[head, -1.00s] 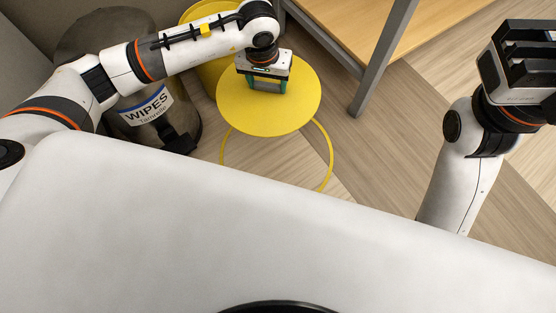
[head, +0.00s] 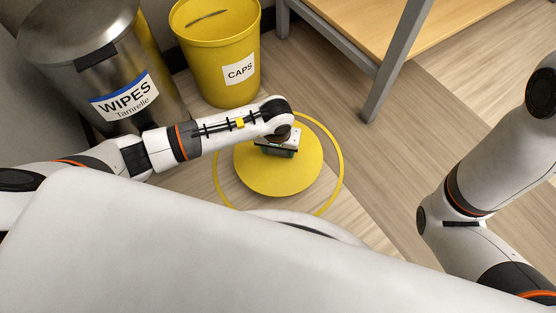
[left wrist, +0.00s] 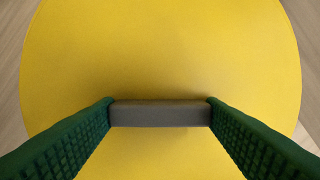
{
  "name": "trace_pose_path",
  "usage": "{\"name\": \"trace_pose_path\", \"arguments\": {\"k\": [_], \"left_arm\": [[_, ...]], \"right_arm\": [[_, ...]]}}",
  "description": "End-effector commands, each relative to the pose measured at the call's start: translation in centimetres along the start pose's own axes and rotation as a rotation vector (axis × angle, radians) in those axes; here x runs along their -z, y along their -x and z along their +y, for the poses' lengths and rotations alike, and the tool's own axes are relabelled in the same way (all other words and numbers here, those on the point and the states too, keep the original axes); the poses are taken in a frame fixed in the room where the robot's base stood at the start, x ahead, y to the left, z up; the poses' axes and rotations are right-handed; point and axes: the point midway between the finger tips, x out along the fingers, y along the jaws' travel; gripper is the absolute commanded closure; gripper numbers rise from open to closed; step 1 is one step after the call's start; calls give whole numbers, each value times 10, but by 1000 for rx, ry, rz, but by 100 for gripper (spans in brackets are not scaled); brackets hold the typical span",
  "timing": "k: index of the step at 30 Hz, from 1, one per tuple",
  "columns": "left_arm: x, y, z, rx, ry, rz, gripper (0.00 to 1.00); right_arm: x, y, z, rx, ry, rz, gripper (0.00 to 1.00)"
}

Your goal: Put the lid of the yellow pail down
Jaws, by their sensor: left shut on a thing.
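The round yellow lid (head: 300,177) is over the yellow ring (head: 342,163) marked on the floor. The ring shows around it, wider at the right than at the back left. I cannot tell whether the lid touches the floor. My left gripper (head: 277,152) is above the lid and shut on its grey handle. In the left wrist view the green fingers (left wrist: 160,114) press both ends of the handle (left wrist: 160,108), with the yellow disc below. The yellow pail (head: 225,85), labelled CAPS, stands open behind. My right gripper is out of the head view.
A metal bin (head: 100,70) labelled WIPES stands left of the pail. A wooden table (head: 390,30) with grey legs (head: 397,75) is at the back right. The wood floor (head: 365,180) right of the ring is clear. My right arm is at the right edge.

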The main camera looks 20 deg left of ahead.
Motion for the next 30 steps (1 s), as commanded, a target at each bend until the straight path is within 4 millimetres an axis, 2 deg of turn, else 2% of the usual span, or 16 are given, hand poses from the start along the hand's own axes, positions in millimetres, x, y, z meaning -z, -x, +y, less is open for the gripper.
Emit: {"name": "trace_pose_path", "arguments": {"k": [1,10,22,23,24,27,30], "left_arm": [[1,-8,0,2,2,0,65],[5,-44,-1,2,1,1,65],[5,-46,0,0,0,-1,65],[5,-45,0,0,1,0,34],[5,-45,0,0,1,0,27],[5,-45,0,0,1,0,15],[5,-45,0,0,1,0,15]], "right_arm": [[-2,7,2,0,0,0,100],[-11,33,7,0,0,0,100],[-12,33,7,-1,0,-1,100],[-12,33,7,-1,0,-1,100],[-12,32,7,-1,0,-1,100],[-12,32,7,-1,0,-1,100],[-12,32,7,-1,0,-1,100]]}}
